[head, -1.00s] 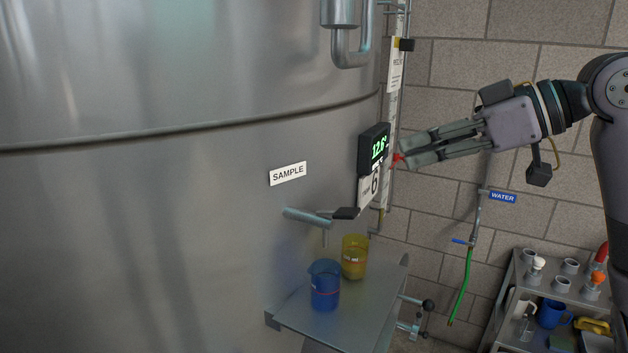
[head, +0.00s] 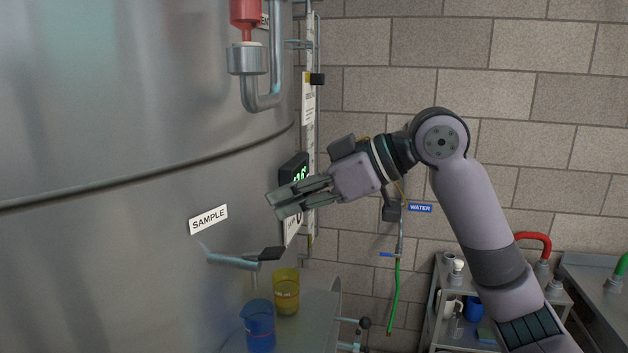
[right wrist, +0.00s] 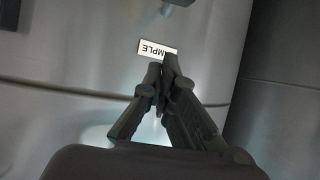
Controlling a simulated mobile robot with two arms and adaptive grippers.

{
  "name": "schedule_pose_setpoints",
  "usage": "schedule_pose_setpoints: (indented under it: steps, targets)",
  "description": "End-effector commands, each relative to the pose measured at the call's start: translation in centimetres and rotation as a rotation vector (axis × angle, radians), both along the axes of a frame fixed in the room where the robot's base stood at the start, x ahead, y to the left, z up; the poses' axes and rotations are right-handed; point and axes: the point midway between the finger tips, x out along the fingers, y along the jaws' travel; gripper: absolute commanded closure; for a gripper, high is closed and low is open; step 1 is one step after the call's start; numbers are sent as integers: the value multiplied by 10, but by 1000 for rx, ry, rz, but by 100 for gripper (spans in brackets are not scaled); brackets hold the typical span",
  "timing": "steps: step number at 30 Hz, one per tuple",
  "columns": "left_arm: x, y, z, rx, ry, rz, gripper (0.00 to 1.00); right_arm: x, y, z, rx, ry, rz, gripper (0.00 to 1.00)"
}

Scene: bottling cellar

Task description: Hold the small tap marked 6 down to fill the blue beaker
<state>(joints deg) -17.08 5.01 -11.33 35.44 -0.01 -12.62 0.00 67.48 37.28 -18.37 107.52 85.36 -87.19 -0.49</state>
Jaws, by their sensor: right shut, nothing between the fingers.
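My left gripper is out of view.
A digital display (head: 294,168) on the tank is partly behind my right gripper. A green hose (head: 394,298) hangs on the brick wall, and a cluttered rack (head: 437,318) stands at lower right.

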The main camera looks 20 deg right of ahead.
Motion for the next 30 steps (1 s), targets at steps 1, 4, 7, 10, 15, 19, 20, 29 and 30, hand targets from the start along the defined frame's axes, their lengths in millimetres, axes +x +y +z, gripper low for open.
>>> schedule_pose_setpoints:
  steps: [1, 4, 7, 10, 15, 19, 20, 29, 30]
  targets:
    - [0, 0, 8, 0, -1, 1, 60, 5, 10, -3, -1, 4, 4, 100]
    - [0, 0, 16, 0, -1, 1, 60, 15, 26, -13, 1, 5, 3, 100]
    - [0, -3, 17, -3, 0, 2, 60, 13, 18, -30, -1, 4, -1, 100]
    - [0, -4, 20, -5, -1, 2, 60, 11, 16, -40, 1, 4, -1, 100]
    - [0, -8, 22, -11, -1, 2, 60, 9, 14, -50, 0, 2, 0, 100]
    - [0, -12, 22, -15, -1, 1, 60, 9, 14, -53, 1, 1, 0, 100]
    - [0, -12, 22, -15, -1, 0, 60, 9, 14, -53, 1, 1, 0, 100]
    - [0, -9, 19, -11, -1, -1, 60, 9, 13, -55, 5, -2, 0, 100]
    - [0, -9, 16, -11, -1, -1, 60, 9, 13, -57, 13, -6, -1, 100]
